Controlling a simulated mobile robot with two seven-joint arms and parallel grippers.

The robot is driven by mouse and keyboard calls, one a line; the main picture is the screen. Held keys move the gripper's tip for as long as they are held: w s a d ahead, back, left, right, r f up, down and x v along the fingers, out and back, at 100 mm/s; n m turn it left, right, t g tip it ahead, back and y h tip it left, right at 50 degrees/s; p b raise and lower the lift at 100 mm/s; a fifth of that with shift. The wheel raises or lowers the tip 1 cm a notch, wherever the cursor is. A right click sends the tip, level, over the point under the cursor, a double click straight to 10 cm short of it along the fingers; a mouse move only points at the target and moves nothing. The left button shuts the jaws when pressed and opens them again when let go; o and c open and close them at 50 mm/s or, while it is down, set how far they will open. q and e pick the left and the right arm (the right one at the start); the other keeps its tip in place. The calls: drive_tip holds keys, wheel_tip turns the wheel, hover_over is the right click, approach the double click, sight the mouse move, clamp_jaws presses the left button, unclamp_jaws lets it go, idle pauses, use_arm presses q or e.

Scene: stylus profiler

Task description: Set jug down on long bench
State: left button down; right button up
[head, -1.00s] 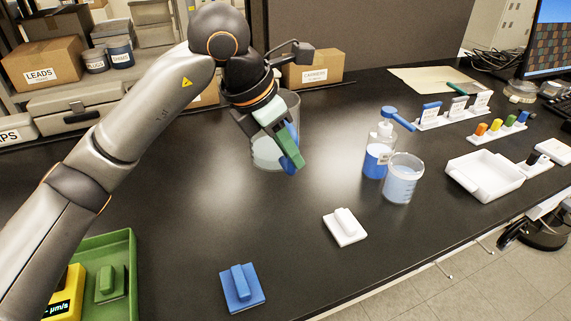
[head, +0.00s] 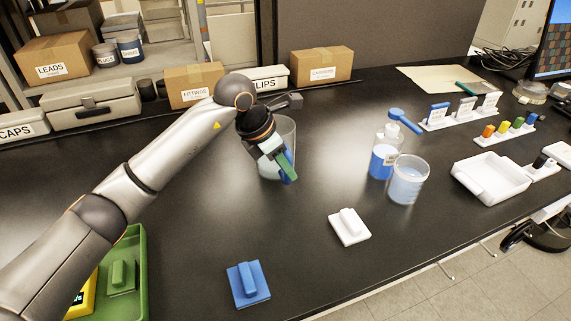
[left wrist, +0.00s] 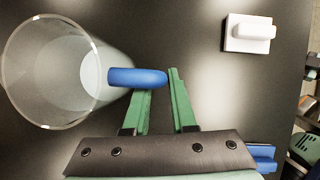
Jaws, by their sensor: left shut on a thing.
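The jug (head: 290,133) is a clear, open-topped vessel with a blue handle, upright over the black long bench (head: 200,265) left of the middle in the head view. My left gripper (head: 286,168), with green fingers, is shut on the handle and partly covers the jug. In the left wrist view the jug (left wrist: 40,75) is at the left, and its blue handle (left wrist: 137,77) lies at the green fingertips (left wrist: 160,80). The jug's base is at or close to the bench top; I cannot tell whether it touches.
A white block (head: 349,227) and a blue block (head: 248,285) lie nearer. A green tray (head: 132,265) is front left. Boxes (head: 320,64) line the back.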

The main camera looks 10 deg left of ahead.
use_arm(q)
drive_tip(key=c, duration=1.2)
unclamp_jaws()
drive_tip(key=shift+f, duration=0.1)
drive_tip(key=o, duration=0.5)
drive_tip(key=shift+c, duration=0.2)
drive_tip(key=v, duration=1.2)
drive_tip(key=shift+b, duration=0.3)
